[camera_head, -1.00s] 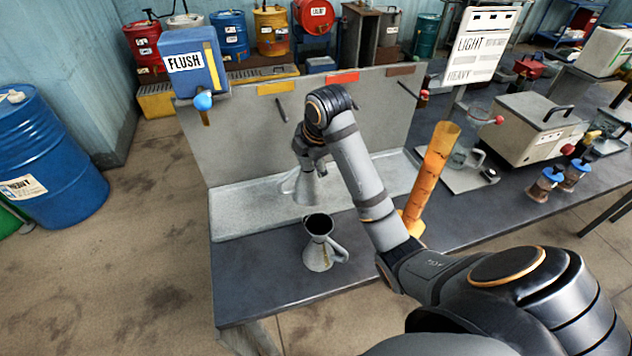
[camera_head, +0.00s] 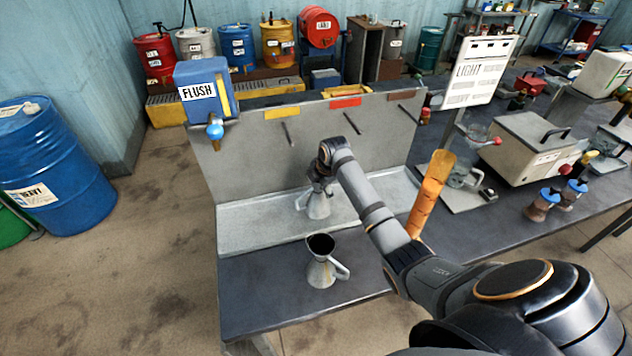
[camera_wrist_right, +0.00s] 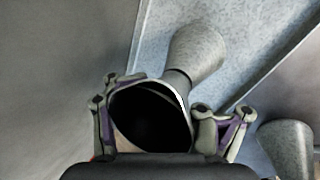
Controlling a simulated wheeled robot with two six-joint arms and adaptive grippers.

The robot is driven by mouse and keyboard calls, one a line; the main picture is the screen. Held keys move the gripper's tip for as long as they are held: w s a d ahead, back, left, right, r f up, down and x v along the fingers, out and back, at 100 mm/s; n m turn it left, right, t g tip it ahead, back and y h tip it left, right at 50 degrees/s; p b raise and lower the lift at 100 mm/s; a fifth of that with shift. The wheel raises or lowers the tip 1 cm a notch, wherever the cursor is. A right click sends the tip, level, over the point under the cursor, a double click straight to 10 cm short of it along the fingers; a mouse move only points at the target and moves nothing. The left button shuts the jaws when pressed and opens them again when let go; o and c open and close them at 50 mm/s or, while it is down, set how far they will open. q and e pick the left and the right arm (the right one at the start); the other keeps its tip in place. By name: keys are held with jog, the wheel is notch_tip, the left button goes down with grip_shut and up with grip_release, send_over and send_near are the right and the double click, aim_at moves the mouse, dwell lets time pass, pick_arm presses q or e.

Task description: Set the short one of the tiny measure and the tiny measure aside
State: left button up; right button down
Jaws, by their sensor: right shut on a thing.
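My right gripper (camera_head: 321,184) is shut on a grey metal measure (camera_head: 318,207) with a flared base and a side handle, over the pale tray (camera_head: 250,228) along the back panel. I cannot tell whether its base touches the tray. In the right wrist view the measure's wide base (camera_wrist_right: 197,55) and dark mouth (camera_wrist_right: 150,122) show between the fingers (camera_wrist_right: 160,125). A second, similar grey measure (camera_head: 322,272) stands upright on the dark bench, nearer the front, its mouth open upward. Part of it seems to show in the wrist view (camera_wrist_right: 287,148). My left gripper is not in view.
A blue FLUSH tank (camera_head: 203,88) with a tap hangs at the panel's left end. A tall orange cylinder (camera_head: 431,190) stands right of my forearm. A grey box (camera_head: 535,145) and blue-capped jars (camera_head: 543,205) are further right. The bench's front left (camera_head: 250,290) is clear.

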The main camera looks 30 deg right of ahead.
jog(key=shift+c, duration=0.2)
grip_release()
dwell(0.5)
dwell(0.3)
jog(key=b+v, duration=0.2)
jog(key=v, duration=0.4)
jog(key=shift+s+r, duration=0.15)
jog(key=shift+r, duration=0.1)
jog(key=shift+s+r, duration=0.2)
jog(key=shift+r, duration=0.25)
